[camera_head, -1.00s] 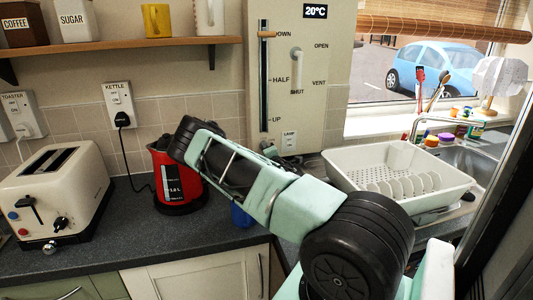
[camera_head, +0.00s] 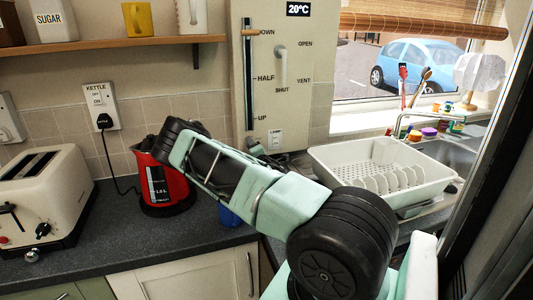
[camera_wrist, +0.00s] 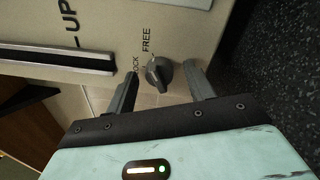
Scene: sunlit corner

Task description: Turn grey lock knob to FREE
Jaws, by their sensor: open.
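The grey lock knob (camera_wrist: 159,74) shows in the wrist view on the cream panel (camera_wrist: 186,30), beside the printed words LOCK and FREE. I cannot tell for sure which word its pointer faces. My gripper (camera_wrist: 161,72) is open, with one dark finger on each side of the knob. Clear gaps show between the fingers and the knob, and nothing is held. In the head view the same panel (camera_head: 305,112) stands behind my arm, and the knob cannot be made out there.
A red kettle (camera_head: 158,185) stands on the counter close to my arm. A cream toaster (camera_head: 45,195) is at the left. A white dish rack (camera_head: 400,190) with plates is at the right. The panel also bears a slider (camera_head: 250,75) and a pale vent handle (camera_head: 281,67).

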